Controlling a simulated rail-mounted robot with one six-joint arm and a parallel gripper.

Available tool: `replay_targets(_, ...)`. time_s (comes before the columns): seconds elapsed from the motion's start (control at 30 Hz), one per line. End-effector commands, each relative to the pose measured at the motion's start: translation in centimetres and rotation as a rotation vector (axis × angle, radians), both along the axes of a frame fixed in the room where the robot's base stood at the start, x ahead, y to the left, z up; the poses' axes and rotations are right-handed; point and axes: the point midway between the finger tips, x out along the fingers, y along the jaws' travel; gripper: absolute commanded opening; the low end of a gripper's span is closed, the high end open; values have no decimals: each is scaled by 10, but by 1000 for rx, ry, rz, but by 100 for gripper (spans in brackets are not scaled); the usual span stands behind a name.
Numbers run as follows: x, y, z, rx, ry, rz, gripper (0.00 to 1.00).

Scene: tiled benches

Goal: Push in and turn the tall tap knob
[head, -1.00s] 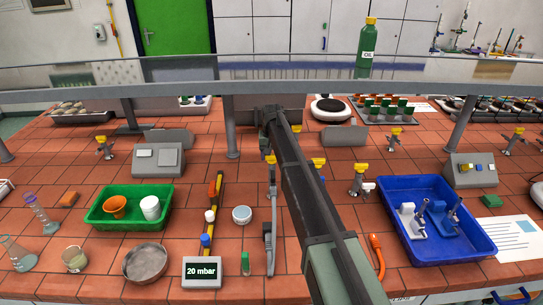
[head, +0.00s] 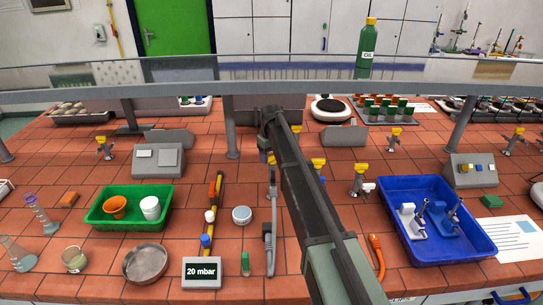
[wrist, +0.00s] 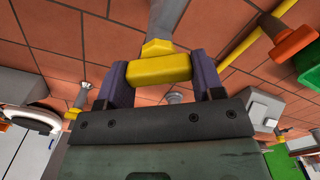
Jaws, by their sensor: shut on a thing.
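The tall tap's yellow knob (wrist: 158,70) is between my gripper's two purple fingers in the wrist view. My gripper (wrist: 160,74) is shut on it, one finger against each end. Only a small bit of yellow (head: 271,159) shows beside the arm there.
Another yellow-topped tap (head: 360,175) stands to the right of my arm. A blue tray (head: 468,250) is further right, a green tray (head: 110,222) at left. A shelf rail (head: 200,91) crosses behind.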

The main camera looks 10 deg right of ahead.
Motion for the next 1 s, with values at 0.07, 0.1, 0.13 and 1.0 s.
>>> replay_targets(0.07, -1, 0, -1, -1, 2, 24, 33)
replay_targets(0.1, -1, 0, -1, 0, 1, 23, 33)
replay_targets(0.13, -1, 0, -1, 0, 1, 22, 33)
replay_targets(1.0, -3, 2, -1, 0, 2, 623, 33)
